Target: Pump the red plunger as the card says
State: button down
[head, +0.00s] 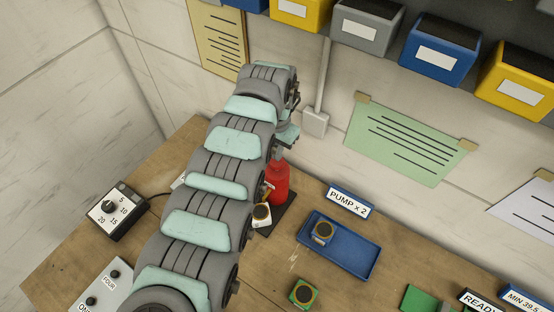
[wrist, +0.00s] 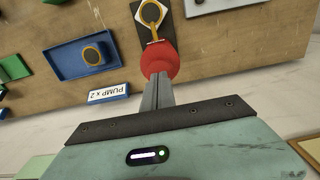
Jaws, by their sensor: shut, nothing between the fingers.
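The red plunger (head: 278,185) stands upright on a dark base plate (head: 284,213) on the bench, partly hidden by my arm. It also shows in the wrist view (wrist: 160,62), just beyond my fingertips. My gripper (wrist: 158,80) is shut and empty, its fingers at or just over the plunger's top; I cannot tell whether they touch it. A white piece with a dark round top (head: 261,214) sits beside the plunger, at the base plate. The card (head: 349,200) reads "PUMP x 2" and stands behind the blue tray (head: 358,262).
A piece with a dark round top (head: 322,233) lies in the blue tray. A green piece (head: 303,293) sits in front. A dial box (head: 112,211) and a grey switch box (head: 100,288) are at left. Coloured bins (head: 440,48) hang above. Bare wood lies around the tray.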

jog(key=shift+f, duration=0.1)
dwell(0.3)
jog(key=shift+f+b, duration=0.6)
jog(key=shift+f, duration=0.85)
jog(key=shift+r+p, duration=1.45)
jog(key=shift+r, duration=1.6)
